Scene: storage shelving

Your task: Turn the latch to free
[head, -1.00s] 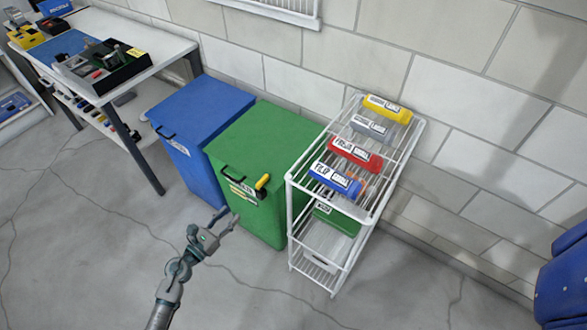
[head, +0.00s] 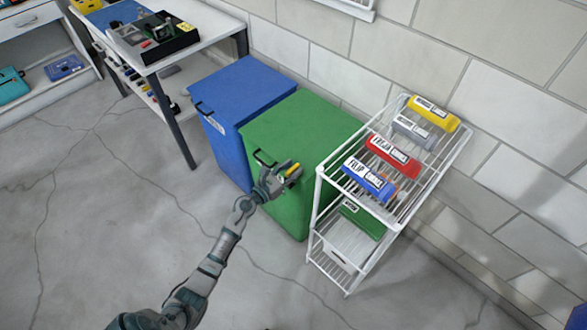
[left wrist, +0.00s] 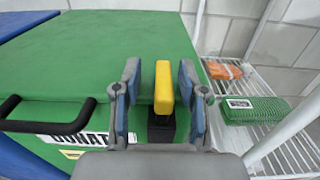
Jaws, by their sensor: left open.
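The latch (left wrist: 163,90) has a yellow handle on a black base, on the front of the green bin (head: 300,128). In the head view the yellow handle (head: 294,173) shows just past my left gripper (head: 285,172). In the left wrist view my left gripper (left wrist: 161,95) is open, with one blue-padded finger on each side of the yellow handle. I see a small gap on both sides. The handle stands upright in that view. The black base is partly hidden by the gripper's palm. My right gripper is not in view.
A black bin handle (left wrist: 45,118) and a white label (left wrist: 78,138) are left of the latch. A blue bin (head: 240,98) stands close on the left. A white wire rack (head: 318,200) with labelled boxes stands close on the right. The floor in front is clear.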

